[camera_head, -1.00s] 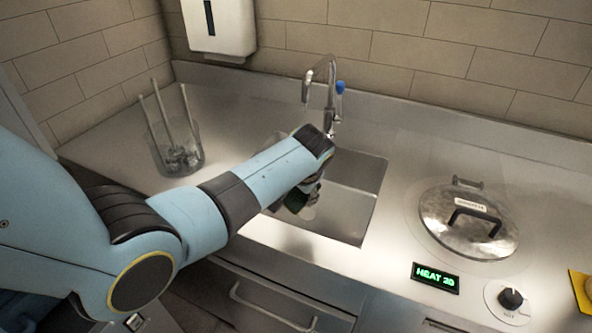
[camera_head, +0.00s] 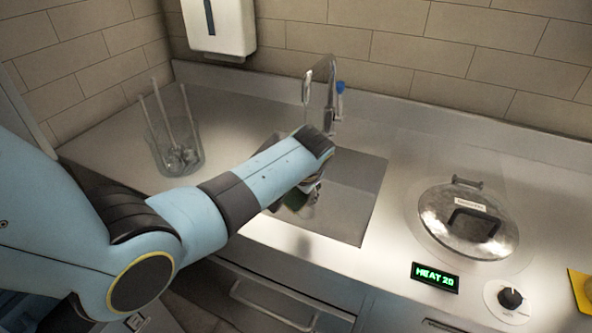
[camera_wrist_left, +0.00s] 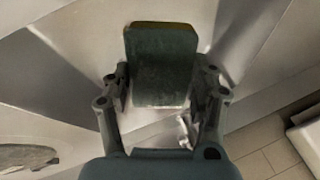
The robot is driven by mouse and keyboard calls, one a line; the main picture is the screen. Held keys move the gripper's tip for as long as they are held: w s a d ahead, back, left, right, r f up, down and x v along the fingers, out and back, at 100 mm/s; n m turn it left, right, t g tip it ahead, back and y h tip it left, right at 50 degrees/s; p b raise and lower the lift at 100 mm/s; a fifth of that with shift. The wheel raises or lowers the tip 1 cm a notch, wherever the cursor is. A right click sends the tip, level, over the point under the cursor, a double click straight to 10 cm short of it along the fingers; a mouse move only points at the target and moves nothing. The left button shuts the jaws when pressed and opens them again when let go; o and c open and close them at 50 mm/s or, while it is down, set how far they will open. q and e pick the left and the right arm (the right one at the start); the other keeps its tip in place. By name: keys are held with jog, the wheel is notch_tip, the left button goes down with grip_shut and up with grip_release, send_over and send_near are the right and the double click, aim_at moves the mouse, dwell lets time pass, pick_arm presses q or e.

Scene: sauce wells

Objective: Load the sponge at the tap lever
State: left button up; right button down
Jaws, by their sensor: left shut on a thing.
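My left gripper (camera_wrist_left: 162,82) is shut on a dark green sponge (camera_wrist_left: 160,62), which sits between its two fingers in the left wrist view. In the head view the gripper (camera_head: 305,190) is over the left part of the sink, largely hidden behind my wrist, and only a little of the sponge shows. The curved metal tap (camera_head: 331,90) stands behind the sink. My right gripper is not in view.
The sink (camera_head: 358,205) lies below my wrist. A glass jar with several utensils (camera_head: 172,150) stands at left. A lidded pot (camera_head: 467,220), a lit heat display (camera_head: 435,277) and a knob (camera_head: 511,298) are at right. A white dispenser (camera_head: 218,28) hangs on the wall.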

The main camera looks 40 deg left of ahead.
pick_arm(q)
jog(key=shift+p+v, duration=0.95)
jog(key=shift+p, duration=0.05)
jog(key=shift+s+d, duration=0.4)
jog(key=shift+d, duration=0.05)
jog(key=shift+s+d+r, duration=0.95)
jog(key=shift+s+r, duration=0.1)
jog(key=shift+r, duration=0.05)
